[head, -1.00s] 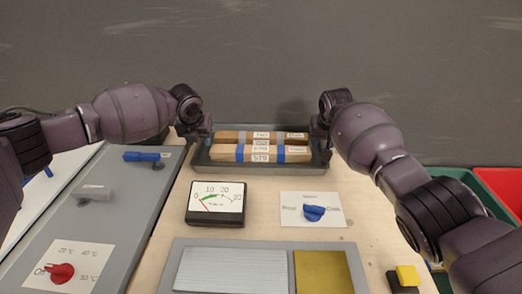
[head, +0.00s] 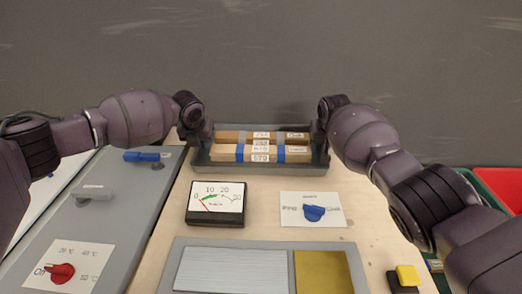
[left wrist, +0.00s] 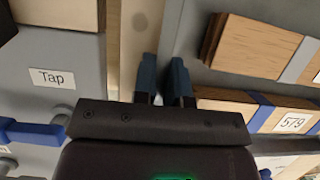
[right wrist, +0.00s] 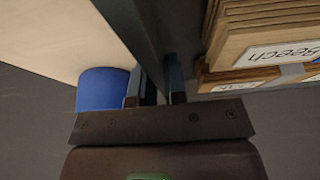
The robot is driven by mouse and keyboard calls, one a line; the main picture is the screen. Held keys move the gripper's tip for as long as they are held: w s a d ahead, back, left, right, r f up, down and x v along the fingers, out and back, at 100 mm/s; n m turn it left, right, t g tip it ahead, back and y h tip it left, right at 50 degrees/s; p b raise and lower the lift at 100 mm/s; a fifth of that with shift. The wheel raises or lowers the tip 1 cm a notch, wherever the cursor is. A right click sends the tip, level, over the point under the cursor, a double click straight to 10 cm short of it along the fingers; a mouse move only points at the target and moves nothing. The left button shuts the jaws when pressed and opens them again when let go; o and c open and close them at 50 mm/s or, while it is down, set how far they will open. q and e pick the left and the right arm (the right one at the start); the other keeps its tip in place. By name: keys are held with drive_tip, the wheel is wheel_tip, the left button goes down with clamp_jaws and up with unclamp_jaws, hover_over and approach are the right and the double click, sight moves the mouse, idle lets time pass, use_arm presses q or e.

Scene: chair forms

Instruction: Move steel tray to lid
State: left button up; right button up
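The dark grey steel tray (head: 258,167) sits at the back of the wooden bench and holds labelled wood strips (head: 262,150). My left gripper (head: 208,138) is at its left end, and in the left wrist view its fingers (left wrist: 163,82) are close together with the tray's wall between them. My right gripper (head: 318,138) is at the right end. In the right wrist view its fingers (right wrist: 157,82) are on either side of the tray's end wall (right wrist: 143,30). Both look shut on the tray. I cannot tell for certain which part is the lid; a grey box top (head: 115,215) lies at left.
The box top carries a blue handle (head: 142,156), a grey handle (head: 96,192) and a red knob (head: 59,272). A meter (head: 216,203), a blue dial (head: 313,213) and a panel with metal plates (head: 250,245) occupy the bench. Red and green bins (head: 495,185) stand at right.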

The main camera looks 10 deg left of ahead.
use_arm(q)
clamp_jaws()
use_arm(e)
clamp_jaws()
use_arm(q)
drive_tip(key=shift+r, duration=0.15)
use_arm(e)
drive_tip(key=shift+r, duration=0.15)
